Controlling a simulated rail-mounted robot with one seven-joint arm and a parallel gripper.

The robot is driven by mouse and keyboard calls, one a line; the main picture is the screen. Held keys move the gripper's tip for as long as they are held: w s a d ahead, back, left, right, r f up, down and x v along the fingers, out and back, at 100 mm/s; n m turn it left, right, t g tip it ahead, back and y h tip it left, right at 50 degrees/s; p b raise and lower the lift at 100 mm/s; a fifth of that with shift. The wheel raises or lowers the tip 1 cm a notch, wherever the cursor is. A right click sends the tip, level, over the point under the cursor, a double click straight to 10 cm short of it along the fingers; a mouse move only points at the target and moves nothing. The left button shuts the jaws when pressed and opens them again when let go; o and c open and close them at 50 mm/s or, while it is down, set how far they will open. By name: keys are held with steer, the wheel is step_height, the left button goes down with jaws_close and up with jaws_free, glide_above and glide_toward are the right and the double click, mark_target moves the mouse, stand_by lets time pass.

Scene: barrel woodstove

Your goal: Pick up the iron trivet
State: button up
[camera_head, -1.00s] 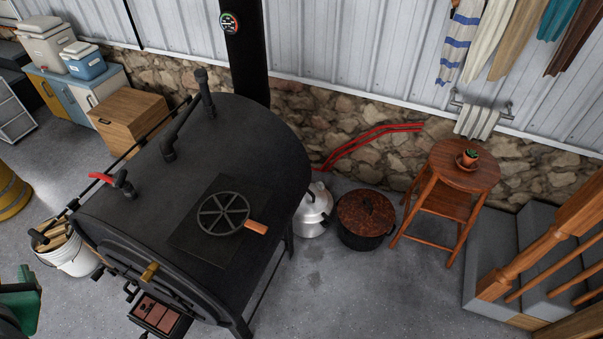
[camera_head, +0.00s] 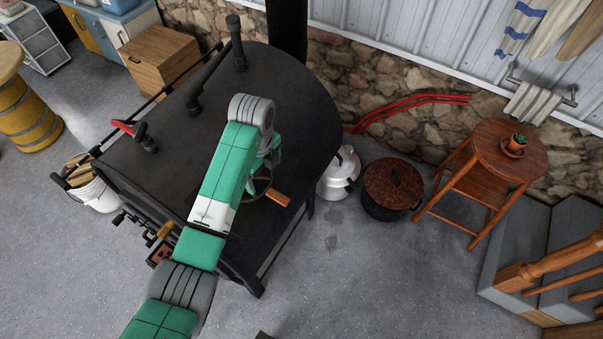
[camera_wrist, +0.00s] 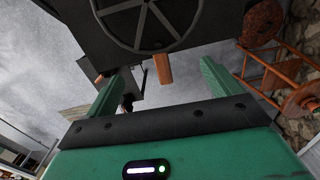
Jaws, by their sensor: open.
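The iron trivet is a dark round spoked ring with a short wooden handle (camera_head: 278,197), lying on the flat top of the black barrel stove (camera_head: 290,100). In the head view my arm covers most of its ring. In the wrist view the trivet (camera_wrist: 143,47) is at the top centre, its wooden handle (camera_wrist: 163,68) pointing down into the gap between my fingers. My gripper (camera_wrist: 158,80) is open and empty, with one green finger on each side of the handle's line. I cannot tell how far the fingertips are from the handle.
A kettle (camera_head: 340,175) and a lidded pot (camera_head: 392,185) stand on the floor right of the stove. Black pipes (camera_head: 237,45) rise from the stove's top left. Open floor lies at the front right.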

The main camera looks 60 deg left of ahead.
mark_target(268, 190)
steer(key=shift+d+f, duration=0.1)
steer(key=shift+f, duration=0.05)
steer(key=f, duration=0.4)
steer(key=f+p, duration=0.1)
steer(key=f, duration=0.2)
steer(key=shift+d+f, duration=0.2)
steer(key=shift+f, duration=0.15)
steer(key=shift+r, duration=0.1)
jaws_close()
